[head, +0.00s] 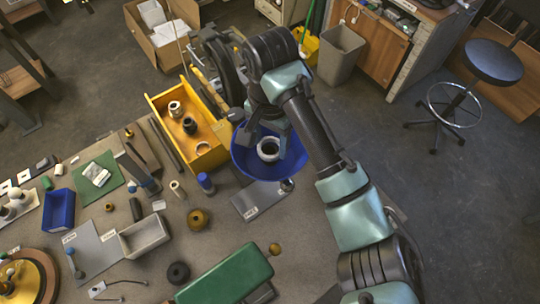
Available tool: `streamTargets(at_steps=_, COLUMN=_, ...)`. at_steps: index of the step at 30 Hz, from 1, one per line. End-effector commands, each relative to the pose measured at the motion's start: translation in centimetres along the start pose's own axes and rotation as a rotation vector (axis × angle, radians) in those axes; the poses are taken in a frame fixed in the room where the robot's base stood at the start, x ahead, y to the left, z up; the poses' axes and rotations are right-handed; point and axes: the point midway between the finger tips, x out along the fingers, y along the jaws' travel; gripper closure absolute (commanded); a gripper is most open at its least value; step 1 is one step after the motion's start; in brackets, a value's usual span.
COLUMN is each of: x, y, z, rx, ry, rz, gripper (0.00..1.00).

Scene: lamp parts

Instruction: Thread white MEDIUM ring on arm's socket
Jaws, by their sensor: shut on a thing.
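My gripper (262,142) reaches over the far right end of the workbench, pointing down above a blue bowl-like part (243,163). It is shut on a white ring (268,157), whose dark opening faces up between the fingers. The ring appears within the outline of the blue part; I cannot tell its height above it. A small dark round piece (287,185) shows just below the blue part, at the edge of a grey labelled plate (262,200). I cannot tell whether it is the arm's socket, or pick that socket out elsewhere.
A yellow bin (213,158) holding several ring-like parts stands left of my gripper. The bench (140,205) carries a blue tray (59,209), a grey tray (144,237), a green block (226,276) and loose small parts. A grey waste bin (340,52) and stool (493,62) stand beyond.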

Motion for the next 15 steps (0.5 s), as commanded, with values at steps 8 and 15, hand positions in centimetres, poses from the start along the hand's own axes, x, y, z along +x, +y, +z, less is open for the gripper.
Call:
streamTargets(at_steps=8, x=1.7, y=0.0, z=0.0, rx=-0.001, ry=0.000, rz=-0.001, gripper=0.88)
streamTargets(at_steps=15, x=1.7, y=0.0, z=0.0, rx=-0.001, ry=0.000, rz=0.000, gripper=0.88)
